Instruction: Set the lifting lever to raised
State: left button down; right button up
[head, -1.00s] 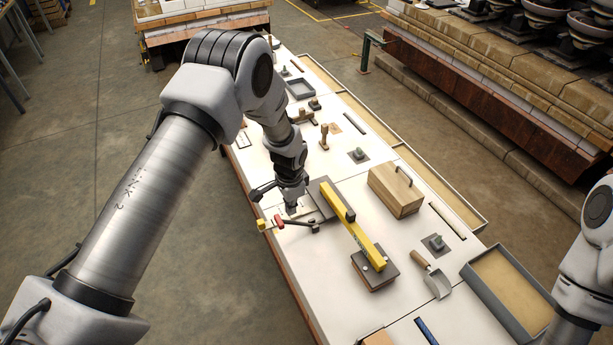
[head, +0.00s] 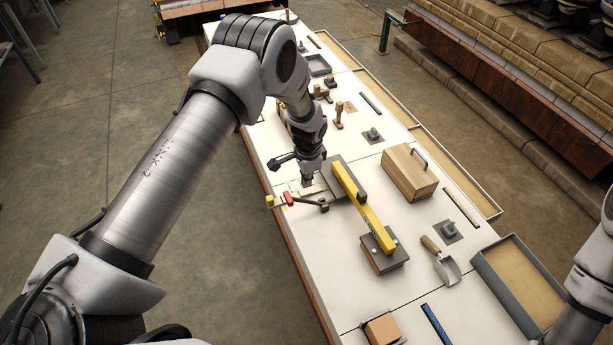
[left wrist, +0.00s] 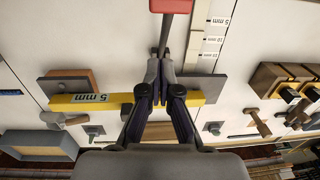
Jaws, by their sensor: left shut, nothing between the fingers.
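The lifting lever has a dark rod with a red grip (head: 289,198), and its dark pivot end (head: 323,206) sits near the yellow bar's grey plate. In the left wrist view the red grip (left wrist: 170,5) is at the top edge, and the rod runs down behind my fingers. Whether the lever is raised or lowered I cannot tell. My left gripper (head: 308,182) is shut and empty, just beyond the lever in the head view; its closed fingers also show in the left wrist view (left wrist: 164,70). Contact with the lever is not clear. My right gripper is out of view.
A yellow bar (head: 363,208) marked 5 mm spans from a grey plate to a dark-topped block (head: 383,255). White tabletop near the lever's front is clear.

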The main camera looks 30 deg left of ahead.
aim_at(298, 199)
pick_arm(q)
jog(key=f, duration=0.1)
jog(key=a+f, duration=0.1)
jog(key=f, duration=0.1)
jog(key=a+f+b, duration=0.1)
jog(key=f, duration=0.1)
jog(key=shift+s+f, duration=0.25)
jog(key=shift+s, duration=0.15)
jog(key=shift+s+a+f, duration=0.1)
jog(key=shift+s+a, duration=0.1)
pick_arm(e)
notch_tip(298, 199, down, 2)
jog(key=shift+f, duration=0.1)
pick_arm(q)
jog(key=shift+f, duration=0.1)
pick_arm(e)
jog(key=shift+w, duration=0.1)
